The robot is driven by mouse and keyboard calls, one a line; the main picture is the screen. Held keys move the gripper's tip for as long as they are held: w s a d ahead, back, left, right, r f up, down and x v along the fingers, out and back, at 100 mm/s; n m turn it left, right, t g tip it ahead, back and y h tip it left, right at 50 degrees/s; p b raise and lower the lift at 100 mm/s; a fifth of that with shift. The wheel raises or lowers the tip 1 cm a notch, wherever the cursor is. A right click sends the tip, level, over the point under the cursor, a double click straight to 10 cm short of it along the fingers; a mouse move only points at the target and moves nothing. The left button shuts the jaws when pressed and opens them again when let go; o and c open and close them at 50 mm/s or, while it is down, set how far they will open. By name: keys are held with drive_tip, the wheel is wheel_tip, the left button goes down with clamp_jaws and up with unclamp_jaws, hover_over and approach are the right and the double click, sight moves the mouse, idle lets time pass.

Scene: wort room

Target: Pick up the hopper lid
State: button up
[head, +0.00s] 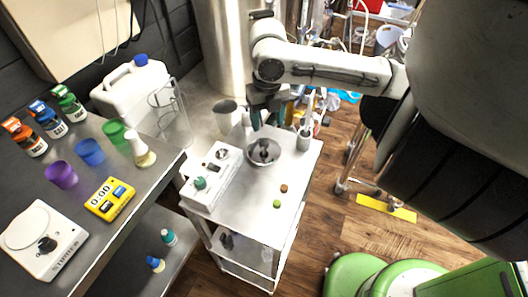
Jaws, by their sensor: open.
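A round grey metal piece with a dark knob in its middle, which looks like the hopper lid (264,152), lies on the top of the steel cart (240,205). My gripper (263,122) hangs from the arm just above and behind the lid in the picture. Its jaws are open, with nothing seen between them. The fingers look apart from the lid, though the exact gap is hard to tell.
A white box with knobs (212,177) stands left of the lid, and a grey cup (227,117) behind it. A small orange piece (284,188) and a green piece (277,204) lie in front. A bench (95,215) with cups and bottles stands left.

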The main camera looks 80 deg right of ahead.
sight(264, 143)
wheel_tip(264, 143, down, 4)
drive_tip(key=shift+w+f, duration=0.1)
drive_tip(key=shift+f, duration=0.05)
drive_tip(key=shift+w+a+f, duration=0.15)
drive_tip(key=shift+w+f, duration=0.05)
drive_tip(key=shift+f, duration=1.15)
drive_tip(key=shift+w+a+f, duration=0.1)
drive_tip(key=shift+w+f, duration=0.05)
drive_tip(key=shift+f, duration=1.15)
clamp_jaws()
